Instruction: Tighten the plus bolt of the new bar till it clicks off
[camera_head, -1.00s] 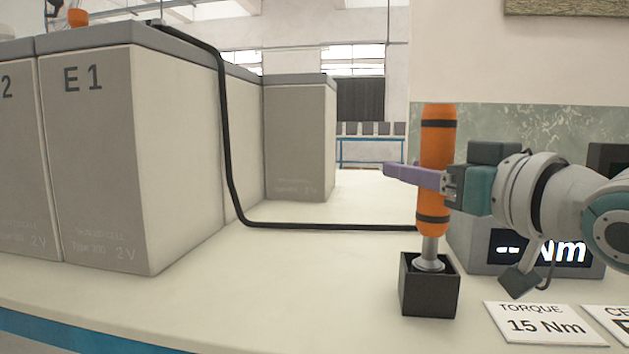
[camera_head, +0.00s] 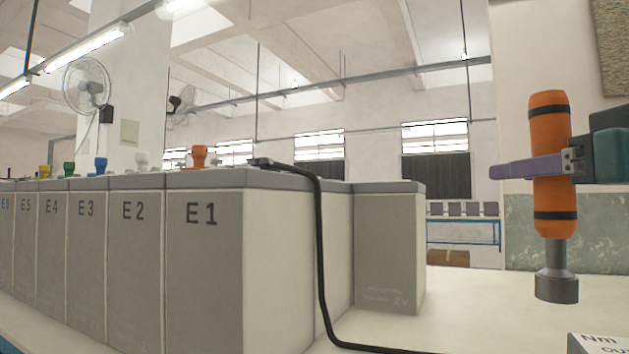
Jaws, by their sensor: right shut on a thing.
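My right gripper (camera_head: 532,167) comes in from the right edge, shut around the middle of an orange torque tool (camera_head: 552,205) with black bands. The tool hangs upright, its dark grey socket (camera_head: 556,285) pointing down above the bench, apart from the cells. A row of grey battery cells stands on the left, with cell E1 (camera_head: 203,265) nearest. An orange cap (camera_head: 200,156) stands on top of E1. The cell tops are seen almost edge-on, so I cannot make out the new bar or its plus bolt. My left gripper is not in view.
A black cable (camera_head: 320,260) runs from the cell tops down E1's side and along the bench (camera_head: 480,305). Another grey cell (camera_head: 387,250) stands behind. A white box (camera_head: 598,343) with lettering is at the lower right. Bench between cells and tool is clear.

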